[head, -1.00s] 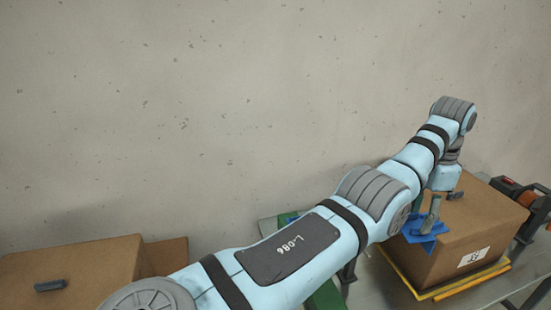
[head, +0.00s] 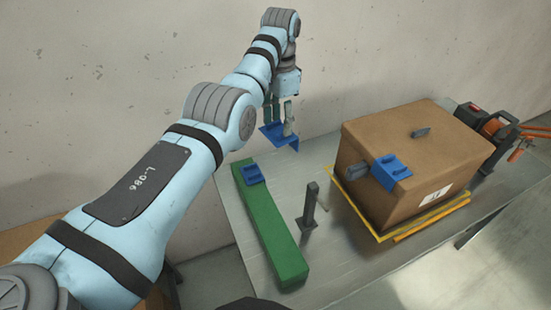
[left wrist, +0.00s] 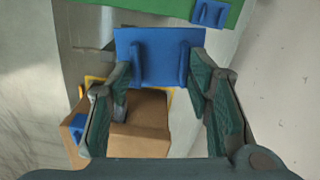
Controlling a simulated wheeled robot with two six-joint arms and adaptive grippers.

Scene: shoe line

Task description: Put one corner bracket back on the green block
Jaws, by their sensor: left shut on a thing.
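My left gripper (head: 280,122) is shut on a blue corner bracket (head: 277,138) and holds it in the air beyond the far end of the green block (head: 274,232). The left wrist view shows this bracket (left wrist: 159,45) between the fingers, its two ribs facing the camera. The green block (left wrist: 140,6) crosses the top of that view, apart from the held bracket in the picture. Another blue bracket (head: 253,174) sits on the block's far end. A further blue bracket (head: 391,172) is on a corner of the cardboard box. My right gripper is not in view.
The cardboard box (head: 400,205) stands on a yellow-edged base (head: 432,220) at the right of the grey table (head: 336,264). A dark upright post (head: 310,203) stands between block and box. An orange and black tool (head: 500,128) lies behind the box.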

